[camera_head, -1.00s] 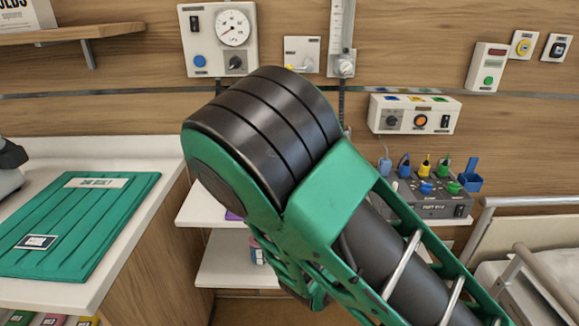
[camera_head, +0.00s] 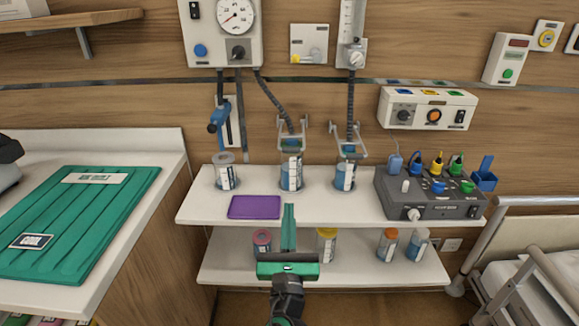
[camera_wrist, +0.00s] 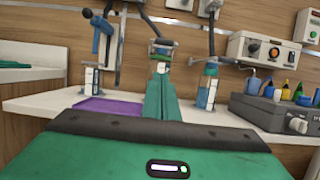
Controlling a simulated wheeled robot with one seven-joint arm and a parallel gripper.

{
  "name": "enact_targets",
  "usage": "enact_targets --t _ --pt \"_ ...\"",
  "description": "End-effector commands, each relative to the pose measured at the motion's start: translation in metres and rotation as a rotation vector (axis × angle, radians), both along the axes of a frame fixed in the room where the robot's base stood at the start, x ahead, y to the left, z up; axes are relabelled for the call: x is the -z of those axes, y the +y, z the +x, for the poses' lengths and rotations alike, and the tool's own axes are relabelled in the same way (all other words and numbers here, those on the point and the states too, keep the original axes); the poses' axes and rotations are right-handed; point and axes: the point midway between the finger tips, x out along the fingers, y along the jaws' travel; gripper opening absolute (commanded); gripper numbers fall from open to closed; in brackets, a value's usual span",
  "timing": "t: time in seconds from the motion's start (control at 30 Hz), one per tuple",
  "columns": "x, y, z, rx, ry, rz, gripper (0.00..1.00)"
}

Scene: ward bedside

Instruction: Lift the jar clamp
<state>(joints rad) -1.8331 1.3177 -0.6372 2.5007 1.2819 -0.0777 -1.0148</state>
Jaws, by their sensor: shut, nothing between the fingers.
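Two clear jars with blue contents stand on the upper white shelf. The middle jar (camera_head: 291,176) has a pale clamp (camera_head: 292,143) with upright wire arms over its top. The right jar (camera_head: 345,178) has a similar clamp (camera_head: 349,151). I cannot tell which clamp is the task's one. A dark hose runs down to each. My gripper (camera_head: 289,210) is shut and empty, pointing at the shelf in front of the middle jar. In the wrist view its green fingers (camera_wrist: 160,93) overlap the middle jar and hide most of it; the clamp (camera_wrist: 162,46) shows above them.
A third jar (camera_head: 226,174) and a purple pad (camera_head: 254,207) are to the left on the upper shelf (camera_head: 340,211). A grey device with coloured plugs (camera_head: 425,195) stands at the right. Small pots are on the lower shelf (camera_head: 345,270). A green lid (camera_head: 80,215) lies on the left counter.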

Motion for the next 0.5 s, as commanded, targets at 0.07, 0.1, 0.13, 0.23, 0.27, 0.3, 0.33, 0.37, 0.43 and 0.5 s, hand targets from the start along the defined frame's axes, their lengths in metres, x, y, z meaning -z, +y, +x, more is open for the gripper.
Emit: enact_targets --t 0.07,0.1,0.13,0.23,0.27,0.3,0.33,0.37,0.43,0.5 --pt "0.0 -0.002 0.001 0.003 0.0 0.0 0.0" --pt "0.0 -0.002 0.001 0.004 0.0 0.001 0.0" --pt "0.0 -0.003 0.002 0.005 0.0 0.002 0.0" --pt "-0.002 -0.004 0.006 0.008 0.0 0.002 0.0" --pt "-0.002 -0.004 0.008 0.009 0.0 0.003 0.0" --pt "-0.004 -0.005 0.012 0.008 0.0 0.004 0.0" --pt "-0.005 -0.005 0.016 0.009 0.0 0.004 0.0" --pt "-0.006 -0.005 0.02 0.009 -0.001 0.005 0.0" --pt "-0.01 -0.006 0.031 0.011 -0.001 0.006 0.0" --pt "-0.014 -0.007 0.043 0.011 0.0 0.006 0.0"
